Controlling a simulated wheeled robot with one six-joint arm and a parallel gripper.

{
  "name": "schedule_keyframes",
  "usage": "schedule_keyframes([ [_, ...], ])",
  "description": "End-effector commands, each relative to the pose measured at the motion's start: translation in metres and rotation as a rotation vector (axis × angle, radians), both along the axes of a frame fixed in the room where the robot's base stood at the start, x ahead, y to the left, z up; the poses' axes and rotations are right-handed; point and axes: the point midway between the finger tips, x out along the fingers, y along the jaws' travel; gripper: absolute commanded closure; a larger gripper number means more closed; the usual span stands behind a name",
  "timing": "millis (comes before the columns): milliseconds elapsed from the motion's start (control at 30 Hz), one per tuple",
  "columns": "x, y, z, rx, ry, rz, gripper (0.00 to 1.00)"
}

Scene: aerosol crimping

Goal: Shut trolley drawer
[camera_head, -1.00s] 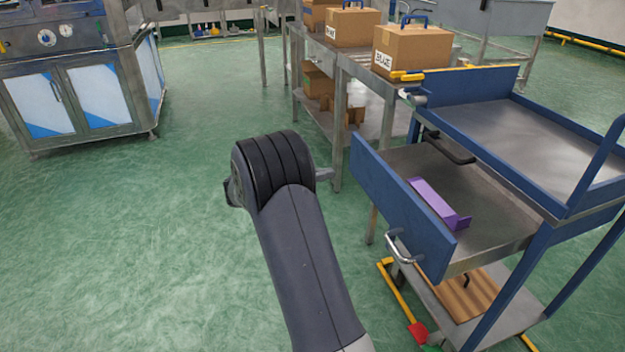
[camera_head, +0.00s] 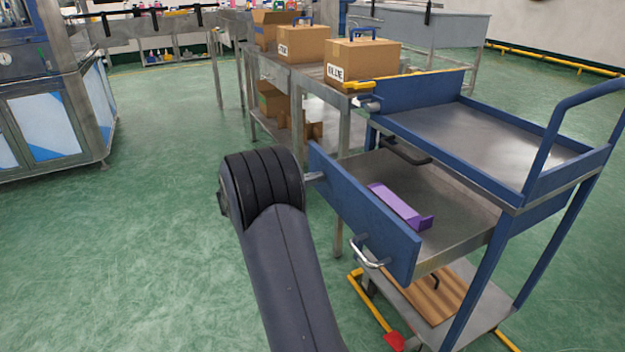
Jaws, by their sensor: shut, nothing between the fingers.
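The trolley drawer (camera_head: 447,214) is pulled out to the left from under the blue trolley's top tray (camera_head: 480,135). Its blue front panel (camera_head: 365,218) has a silver handle (camera_head: 371,252) on its lower half. A purple angled piece (camera_head: 400,206) lies inside the drawer. My arm hides most of my gripper; only its grey tip (camera_head: 315,176) shows, shut and empty. The tip is at the far upper end of the drawer front. I cannot tell whether it touches the panel.
A metal table (camera_head: 348,130) with cardboard boxes (camera_head: 362,62) stands behind the trolley. A wooden board (camera_head: 437,290) lies on the trolley's lower shelf. A steel cabinet (camera_head: 45,125) stands at the left. The green floor (camera_head: 150,240) between is clear.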

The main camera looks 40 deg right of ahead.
Motion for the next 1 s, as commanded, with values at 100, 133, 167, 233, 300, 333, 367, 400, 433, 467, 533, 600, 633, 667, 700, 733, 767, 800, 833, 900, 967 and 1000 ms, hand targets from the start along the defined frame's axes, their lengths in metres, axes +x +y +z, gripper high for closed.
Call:
schedule_keyframes([
  [100,-0.002,-0.007,0.002,0.0,0.001,-0.003,1.0],
  [133,-0.003,-0.01,0.002,0.0,0.001,-0.004,1.0],
  [167,-0.004,-0.013,0.002,0.0,0.001,-0.004,1.0],
  [233,-0.007,-0.024,0.004,0.0,0.001,-0.004,1.0],
  [300,-0.01,-0.037,0.004,0.001,0.003,-0.005,1.0],
  [333,-0.012,-0.043,0.004,0.002,0.003,-0.006,1.0],
  [367,-0.013,-0.05,0.004,0.001,0.003,-0.006,1.0],
  [400,-0.016,-0.06,0.005,0.0,0.002,-0.006,1.0],
  [433,-0.017,-0.067,0.005,0.001,0.002,-0.006,1.0],
  [467,-0.02,-0.075,0.004,0.001,0.002,-0.007,1.0],
  [533,-0.024,-0.093,0.004,0.0,0.002,-0.007,1.0],
  [600,-0.028,-0.111,0.003,0.0,0.002,-0.007,1.0],
  [633,-0.03,-0.118,0.003,0.0,0.001,-0.006,1.0],
  [667,-0.032,-0.126,0.003,0.001,0.0,-0.006,1.0],
  [700,-0.034,-0.135,0.003,0.0,0.001,-0.006,1.0],
  [733,-0.036,-0.142,0.002,0.0,0.001,-0.005,1.0],
  [767,-0.037,-0.149,0.002,0.0,0.0,-0.006,1.0],
  [800,-0.039,-0.158,0.002,0.0,0.0,-0.006,1.0],
  [833,-0.041,-0.163,0.002,0.0,0.0,-0.004,1.0],
  [900,-0.044,-0.176,0.001,0.0,0.0,-0.005,1.0],
  [967,-0.046,-0.186,0.001,0.0,0.0,-0.004,1.0],
  [1000,-0.047,-0.192,0.001,0.0,0.0,-0.004,1.0],
])
